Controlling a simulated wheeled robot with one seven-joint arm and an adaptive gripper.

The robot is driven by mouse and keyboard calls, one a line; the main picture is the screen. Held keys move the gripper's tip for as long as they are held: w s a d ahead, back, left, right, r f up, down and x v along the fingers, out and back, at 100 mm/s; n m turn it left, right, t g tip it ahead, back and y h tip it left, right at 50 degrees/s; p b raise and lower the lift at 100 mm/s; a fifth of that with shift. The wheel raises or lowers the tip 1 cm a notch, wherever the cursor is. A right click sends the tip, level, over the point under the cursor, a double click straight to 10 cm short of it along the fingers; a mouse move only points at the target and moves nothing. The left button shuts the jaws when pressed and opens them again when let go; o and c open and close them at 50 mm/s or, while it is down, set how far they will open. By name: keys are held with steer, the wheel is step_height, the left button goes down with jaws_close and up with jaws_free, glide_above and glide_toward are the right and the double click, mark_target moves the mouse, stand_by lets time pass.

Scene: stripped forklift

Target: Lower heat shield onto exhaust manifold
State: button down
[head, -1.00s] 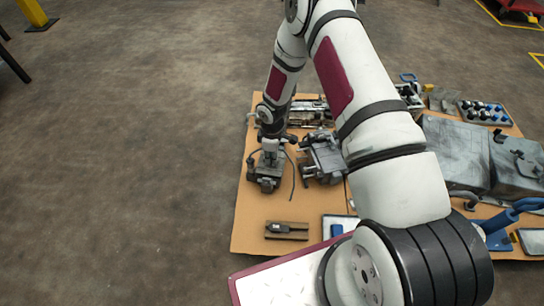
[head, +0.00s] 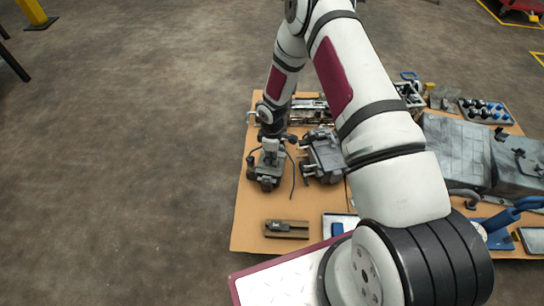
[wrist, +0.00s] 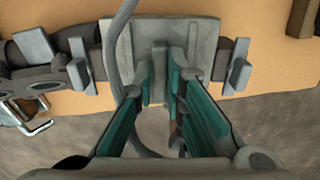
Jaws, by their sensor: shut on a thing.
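My gripper (wrist: 160,85) has its two teal-padded fingers shut on the upright tab of the grey heat shield (wrist: 118,42) in the wrist view. The shield is a flat plate, seen from above. A dark grey part that looks like the exhaust manifold (wrist: 55,75) passes beneath it, with light grey blocks showing on both sides. The plate hides the manifold's middle, so I cannot tell whether the two touch. In the head view my gripper (head: 268,163) points down over the left side of the table, and the shield there is too small to make out.
A thin grey hose (wrist: 117,60) runs past the plate's left side and below the fingers. A grey machine unit (head: 323,157) stands close to the right of my gripper. A dark block (head: 286,229) lies nearer on the table (head: 250,215). Bare board lies between them.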

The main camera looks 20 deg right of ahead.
steer(key=c, duration=1.6)
jaws_free()
steer(key=shift+o, duration=0.2)
